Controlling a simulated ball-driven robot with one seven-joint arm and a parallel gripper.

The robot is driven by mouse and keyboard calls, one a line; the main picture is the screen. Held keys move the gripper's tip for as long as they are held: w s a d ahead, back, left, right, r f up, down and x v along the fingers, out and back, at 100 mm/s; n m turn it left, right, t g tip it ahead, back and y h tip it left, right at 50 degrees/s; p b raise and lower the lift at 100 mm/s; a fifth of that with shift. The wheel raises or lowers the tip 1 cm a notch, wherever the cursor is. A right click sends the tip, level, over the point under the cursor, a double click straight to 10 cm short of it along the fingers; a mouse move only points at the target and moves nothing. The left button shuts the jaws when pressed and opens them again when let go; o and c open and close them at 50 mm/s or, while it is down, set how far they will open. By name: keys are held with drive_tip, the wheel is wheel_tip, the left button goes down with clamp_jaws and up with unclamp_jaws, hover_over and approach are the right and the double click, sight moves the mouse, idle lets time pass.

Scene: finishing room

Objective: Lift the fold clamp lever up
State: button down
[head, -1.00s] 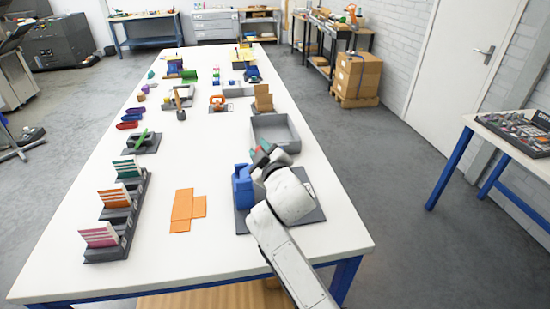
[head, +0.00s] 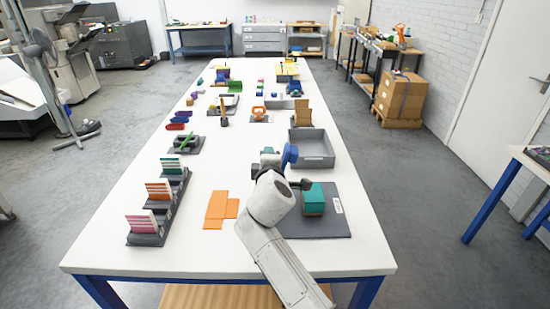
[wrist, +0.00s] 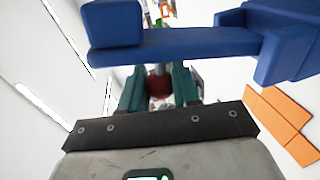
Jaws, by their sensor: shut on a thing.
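The fold clamp stands on a dark grey base plate (head: 335,222) at the right of the table's near end. Its blue lever (head: 290,155) stands up, and in the wrist view blue clamp parts (wrist: 190,45) cross the top of the picture. My gripper (wrist: 158,80) has teal fingers closed around a dark red knob (wrist: 160,84), seen behind the blue bar. How the knob joins the lever is partly hidden. In the head view my gripper (head: 268,157) is beside the blue lever. A teal block (head: 313,200) with a brownish lower edge sits on the base plate.
A grey open tray (head: 314,158) stands just behind the clamp. An orange flat blank (head: 220,208) lies to the left. Card racks (head: 160,210) line the left side. The table between them is mostly clear.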

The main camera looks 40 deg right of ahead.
drive_tip(key=shift+w+a+f+n, duration=0.1)
drive_tip(key=shift+w+a+n, duration=0.05)
drive_tip(key=shift+a+n, duration=0.15)
idle(0.4)
drive_tip(key=c, duration=0.8)
unclamp_jaws()
drive_tip(key=shift+a, duration=0.1)
drive_tip(key=b+v, duration=0.1)
drive_tip(key=v, duration=0.9)
drive_tip(key=shift+s+a, duration=0.25)
